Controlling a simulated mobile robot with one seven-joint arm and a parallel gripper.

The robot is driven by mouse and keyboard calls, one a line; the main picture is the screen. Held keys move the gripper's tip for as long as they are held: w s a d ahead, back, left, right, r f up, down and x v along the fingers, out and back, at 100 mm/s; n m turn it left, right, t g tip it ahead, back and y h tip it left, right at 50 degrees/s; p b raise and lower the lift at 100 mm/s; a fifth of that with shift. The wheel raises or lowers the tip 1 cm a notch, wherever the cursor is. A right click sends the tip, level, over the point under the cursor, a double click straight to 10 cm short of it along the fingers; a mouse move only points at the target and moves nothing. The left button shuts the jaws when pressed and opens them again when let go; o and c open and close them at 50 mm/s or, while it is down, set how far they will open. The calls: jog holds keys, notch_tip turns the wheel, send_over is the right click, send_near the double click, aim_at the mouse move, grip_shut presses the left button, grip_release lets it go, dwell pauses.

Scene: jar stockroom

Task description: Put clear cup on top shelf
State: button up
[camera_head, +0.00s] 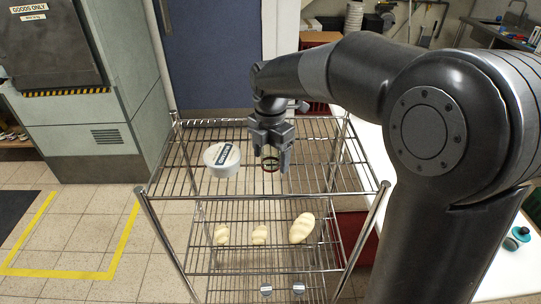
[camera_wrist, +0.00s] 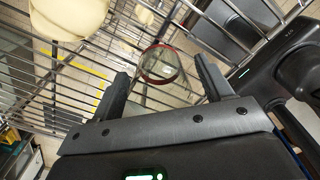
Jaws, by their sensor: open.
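The clear cup (camera_head: 270,164) has a reddish rim. It is at the top wire shelf (camera_head: 322,180) of the metal rack, right of a white round tub. My gripper (camera_head: 272,154) is over this shelf, pointing down, with its fingers open at the cup. In the wrist view, the cup (camera_wrist: 160,67) shows between and just beyond the two spread fingertips (camera_wrist: 161,68), with no clear contact on either side. The cup's base against the wires is too small to make out.
The white tub (camera_head: 222,160) with a dark label stands close left of the cup. Several pale lumpy items (camera_head: 302,228) lie on the shelf below. The top shelf's front and right are clear. A white table (camera_head: 372,150) stands behind on the right.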

notch_tip(320, 180, up, 12)
jog(key=s+d+f+m+t, duration=0.2)
jog(key=s+d+m, duration=0.4)
jog(key=s+m, duration=0.5)
jog(key=s+d+f+m+t, duration=0.3)
jog(key=s+d+f+m, duration=0.2)
jog(key=s+m, duration=0.6)
jog(key=d+m, duration=0.2)
jog(key=m, duration=0.3)
jog(key=shift+t, duration=0.3)
